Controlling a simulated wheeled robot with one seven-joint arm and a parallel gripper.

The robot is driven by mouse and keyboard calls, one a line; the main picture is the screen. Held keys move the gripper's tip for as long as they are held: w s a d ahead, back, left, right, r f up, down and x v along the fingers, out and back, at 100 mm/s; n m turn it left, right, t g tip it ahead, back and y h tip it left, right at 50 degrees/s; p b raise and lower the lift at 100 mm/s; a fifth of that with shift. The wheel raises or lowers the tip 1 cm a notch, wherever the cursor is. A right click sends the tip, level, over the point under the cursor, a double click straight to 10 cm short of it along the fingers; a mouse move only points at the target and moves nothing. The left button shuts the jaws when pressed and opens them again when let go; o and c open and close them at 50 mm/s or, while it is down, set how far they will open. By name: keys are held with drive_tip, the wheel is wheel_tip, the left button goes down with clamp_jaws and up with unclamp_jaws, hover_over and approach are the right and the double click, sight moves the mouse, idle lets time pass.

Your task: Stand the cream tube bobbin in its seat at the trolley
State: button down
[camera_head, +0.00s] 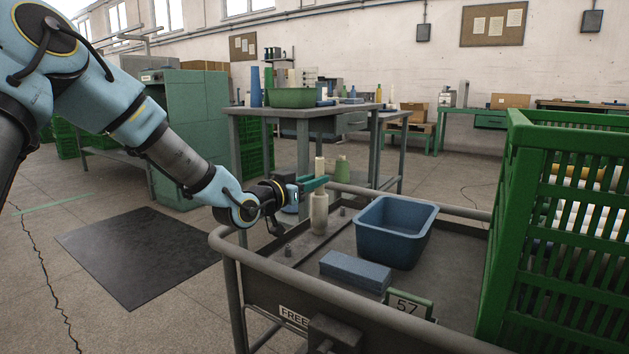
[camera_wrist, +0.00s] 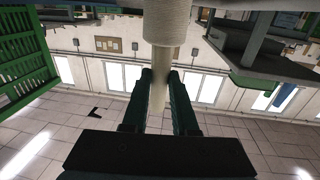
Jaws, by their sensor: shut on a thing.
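The cream tube bobbin (camera_head: 319,214) is upright at the far left part of the grey trolley (camera_head: 455,262). Its wider wound part hangs below my fingers and its narrower tube shows above them. My gripper (camera_head: 314,184) reaches in from the left and is shut on the narrower part. In the wrist view the bobbin (camera_wrist: 167,25) runs down between my fingertips (camera_wrist: 160,76). I cannot tell whether its foot touches the tray or is just above it. Short grey pegs show on the tray at the left (camera_head: 287,250) and behind the bobbin (camera_head: 342,211); any peg under the bobbin is hidden.
A blue bin (camera_head: 397,232) and a blue block (camera_head: 355,270) lie on the trolley right of the bobbin. A tall green crate (camera_head: 545,230) stands at right. A green cone (camera_head: 341,171) shows behind.

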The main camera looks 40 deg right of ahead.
drive_tip(key=c, duration=0.6)
unclamp_jaws()
wheel_tip(320, 180, up, 10)
drive_tip(key=p, duration=0.2)
drive_tip(key=shift+p, duration=0.35)
